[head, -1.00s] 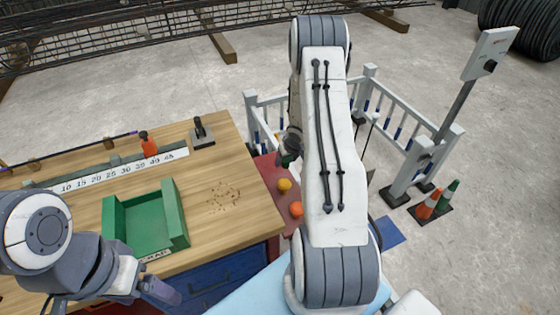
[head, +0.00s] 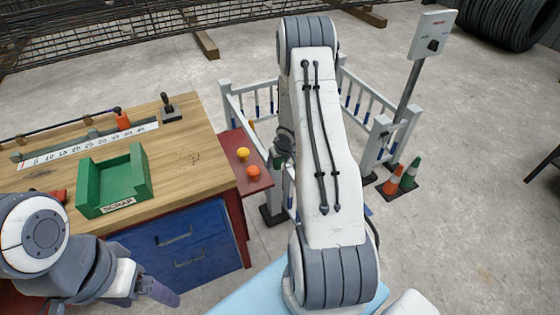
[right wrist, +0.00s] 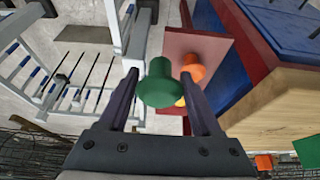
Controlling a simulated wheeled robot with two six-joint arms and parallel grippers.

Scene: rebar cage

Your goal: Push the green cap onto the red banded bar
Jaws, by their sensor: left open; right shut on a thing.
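My right gripper (right wrist: 160,77) is shut on the green cap (right wrist: 158,88), which sits between its two fingers in the right wrist view. In the head view the right arm hides most of that gripper; a bit of the green cap (head: 278,161) shows at the arm's left side. Several dark thin bars (right wrist: 66,76) stand inside the white railing in the right wrist view, apart from the cap. I cannot make out a red band on any of them. My left gripper (head: 158,291) is open and empty, low at the left, in front of the bench.
A red shelf (head: 240,187) on the bench's right side holds a yellow cap (head: 242,153) and an orange cap (head: 253,171). White railings (head: 234,101) stand beyond it. Traffic cones (head: 393,180) and a post with a control box (head: 432,36) stand right. A green scrap tray (head: 140,182) is on the bench.

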